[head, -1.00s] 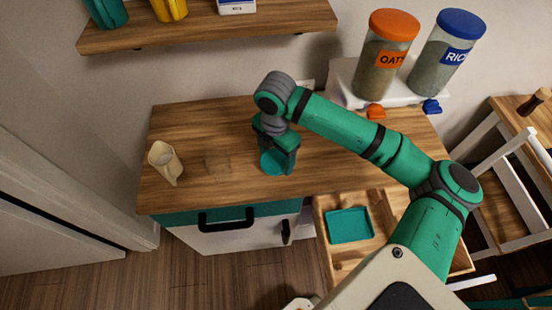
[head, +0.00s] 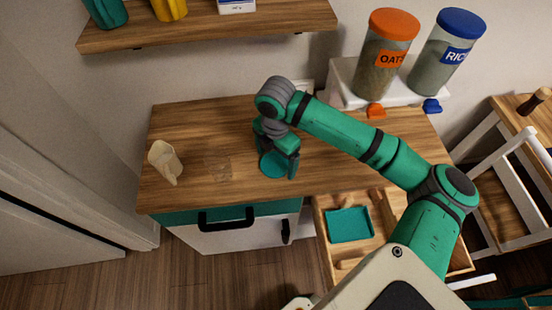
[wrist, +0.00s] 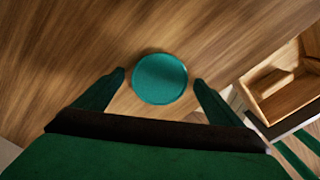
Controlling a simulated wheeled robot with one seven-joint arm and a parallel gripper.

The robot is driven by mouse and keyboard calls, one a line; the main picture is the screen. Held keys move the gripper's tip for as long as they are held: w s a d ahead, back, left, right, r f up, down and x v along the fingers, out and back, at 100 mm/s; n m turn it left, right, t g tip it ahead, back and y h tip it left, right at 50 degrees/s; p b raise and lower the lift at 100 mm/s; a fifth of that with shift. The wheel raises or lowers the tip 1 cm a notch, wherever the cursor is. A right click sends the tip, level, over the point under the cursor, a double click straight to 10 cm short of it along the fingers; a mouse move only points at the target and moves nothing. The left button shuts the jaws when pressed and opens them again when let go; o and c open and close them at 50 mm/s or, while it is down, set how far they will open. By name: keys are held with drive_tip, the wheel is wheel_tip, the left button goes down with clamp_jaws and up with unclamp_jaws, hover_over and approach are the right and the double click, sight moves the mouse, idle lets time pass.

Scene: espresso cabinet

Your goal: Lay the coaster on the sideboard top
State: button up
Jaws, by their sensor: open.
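The coaster (head: 271,167) is a flat teal disc lying on the wooden sideboard top (head: 185,125), near its front edge. In the wrist view the coaster (wrist: 159,79) lies flat between and just beyond the fingertips. My gripper (head: 279,160) is open above it, with one finger to each side in the wrist view (wrist: 160,85). The fingers do not appear to press on it. In the head view my gripper and wrist hide part of the disc.
An open drawer (head: 325,225) with a teal tray (head: 349,224) juts out at the front right. A cream pitcher (head: 164,162) stands at the left. A faint clear object (head: 217,167) lies right of it. Oats (head: 384,55) and rice (head: 446,52) dispensers stand behind right.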

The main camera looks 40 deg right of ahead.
sight(276, 164)
wheel_tip(276, 164, up, 12)
idle(0.4)
drive_tip(key=shift+f, duration=0.1)
idle(0.4)
